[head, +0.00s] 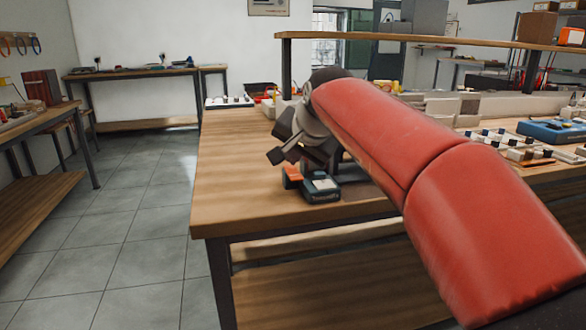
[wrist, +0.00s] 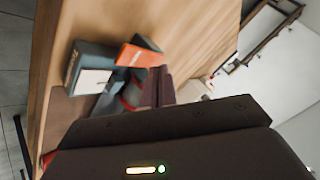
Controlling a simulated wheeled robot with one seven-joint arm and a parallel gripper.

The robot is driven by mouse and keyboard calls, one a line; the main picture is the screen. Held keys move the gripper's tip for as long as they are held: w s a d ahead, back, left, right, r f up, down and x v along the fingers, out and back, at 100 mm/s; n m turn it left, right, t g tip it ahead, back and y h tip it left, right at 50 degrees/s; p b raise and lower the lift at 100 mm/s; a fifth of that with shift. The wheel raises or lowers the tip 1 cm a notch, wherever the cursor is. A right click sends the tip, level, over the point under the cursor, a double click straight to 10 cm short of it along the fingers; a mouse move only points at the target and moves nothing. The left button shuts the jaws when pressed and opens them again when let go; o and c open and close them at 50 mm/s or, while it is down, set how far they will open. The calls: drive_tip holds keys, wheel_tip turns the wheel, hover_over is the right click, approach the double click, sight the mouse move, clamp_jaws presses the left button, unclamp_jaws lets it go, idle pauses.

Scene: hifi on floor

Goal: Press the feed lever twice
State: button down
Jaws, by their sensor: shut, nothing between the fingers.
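A small dark blue-grey device (head: 322,196) with a pale panel on top stands on the wooden workbench near its left front part. An orange block-like part (head: 292,171), which may be the feed lever, shows at the device's left. In the wrist view the device (wrist: 74,66) is at upper left and the orange part (wrist: 139,55) is beside it. My gripper (head: 278,156) is shut and empty, just above and behind the orange part. Its dark fingers (wrist: 157,88) show right below the orange part in the wrist view. I cannot tell whether they touch it.
The workbench (head: 235,180) is clear to the left of the device. Trays of small parts (head: 500,143) and a blue case (head: 553,130) lie at the right. A white box (head: 229,102) stands at the back left. A raised shelf (head: 420,41) spans the bench's back.

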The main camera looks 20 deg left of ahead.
sight(295, 174)
drive_tip(key=shift+r, duration=0.1)
wheel_tip(295, 174, up, 3)
drive_tip(key=p, duration=0.2)
drive_tip(key=shift+f+p, duration=0.2)
drive_tip(key=shift+p, duration=0.15)
drive_tip(key=shift+r, duration=1.1)
drive_tip(key=s+d+f+h, duration=0.1)
drive_tip(key=s+d+f, duration=0.15)
drive_tip(key=d, duration=0.45)
drive_tip(key=s+d+f+h, duration=0.1)
drive_tip(key=s+d+f, duration=0.1)
drive_tip(key=s+d, duration=0.35)
drive_tip(key=s+d+f+h, duration=0.1)
drive_tip(key=d+f, duration=0.1)
drive_tip(key=d, duration=0.7)
drive_tip(key=s+d+f+g+h, duration=0.1)
drive_tip(key=s+d+f, duration=0.5)
drive_tip(key=s+f, duration=0.2)
drive_tip(key=s+d+f+n+h, duration=0.1)
drive_tip(key=s+d+f, duration=0.5)
drive_tip(key=s+f, duration=0.2)
drive_tip(key=shift+s+f+n+g+h, duration=0.3)
drive_tip(key=shift+s+g, duration=0.1)
drive_tip(key=shift+s, duration=0.7)
